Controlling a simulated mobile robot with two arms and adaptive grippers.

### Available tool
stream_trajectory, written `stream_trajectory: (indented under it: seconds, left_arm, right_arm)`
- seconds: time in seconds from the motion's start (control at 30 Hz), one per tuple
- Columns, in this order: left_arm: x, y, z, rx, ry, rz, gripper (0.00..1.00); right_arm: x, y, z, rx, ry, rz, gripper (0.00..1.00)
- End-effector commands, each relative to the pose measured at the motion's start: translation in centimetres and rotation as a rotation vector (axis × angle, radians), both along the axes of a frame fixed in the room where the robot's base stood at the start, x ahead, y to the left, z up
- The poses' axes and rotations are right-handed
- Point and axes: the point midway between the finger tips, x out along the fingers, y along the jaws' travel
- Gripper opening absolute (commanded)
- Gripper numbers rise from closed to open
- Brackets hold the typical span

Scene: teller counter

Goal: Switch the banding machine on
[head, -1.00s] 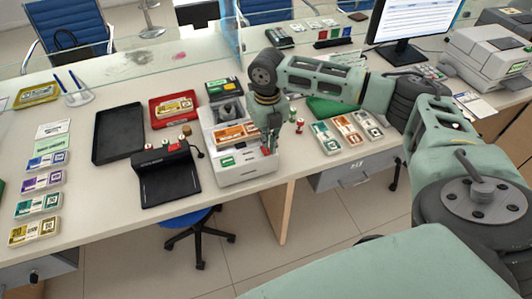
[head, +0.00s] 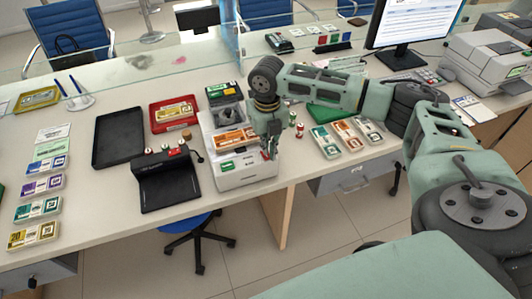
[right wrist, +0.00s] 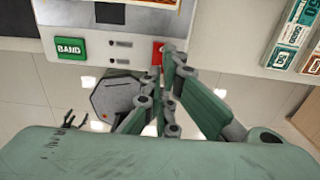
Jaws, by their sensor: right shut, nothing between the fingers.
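The banding machine (head: 246,174) is the white box at the counter's front edge, with an orange-white bundle (head: 235,139) on top. In the right wrist view its front shows a green BAND button (right wrist: 69,48) and a red switch (right wrist: 157,52), with dark slots between them. My right gripper (head: 268,154) is at the right part of the machine's front. Its fingers (right wrist: 171,56) are shut and empty. Their tips overlap the right side of the red switch in the wrist view; I cannot tell whether they touch it. My left gripper is out of view.
A black device (head: 168,183) stands left of the machine, with a red tray (head: 173,125) and an empty black tray (head: 118,153) behind. Several bundles (head: 345,133) lie to the right, beside a green pad (head: 323,112). A glass screen runs along the back.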

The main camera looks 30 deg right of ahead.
Motion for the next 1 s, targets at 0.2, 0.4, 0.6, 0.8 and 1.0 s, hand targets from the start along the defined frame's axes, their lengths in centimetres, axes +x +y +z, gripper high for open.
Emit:
stream_trajectory:
  seconds: [0.2, 0.4, 0.6, 0.8, 1.0]
  left_arm:
    - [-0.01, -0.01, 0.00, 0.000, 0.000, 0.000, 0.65]
    - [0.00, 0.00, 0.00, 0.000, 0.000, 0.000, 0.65]
    - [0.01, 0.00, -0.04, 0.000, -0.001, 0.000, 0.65]
    - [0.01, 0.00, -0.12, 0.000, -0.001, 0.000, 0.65]
    - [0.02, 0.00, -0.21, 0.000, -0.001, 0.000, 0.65]
  right_arm:
    - [0.00, 0.01, 0.00, 0.000, 0.000, 0.000, 0.00]
    - [0.00, 0.01, 0.00, 0.000, 0.000, 0.000, 0.00]
    - [-0.01, 0.00, -0.13, 0.000, 0.000, 0.000, 0.00]
    - [-0.01, -0.01, -0.44, 0.000, 0.001, 0.000, 0.00]
    - [-0.01, 0.00, -0.73, 0.000, 0.001, 0.000, 0.00]
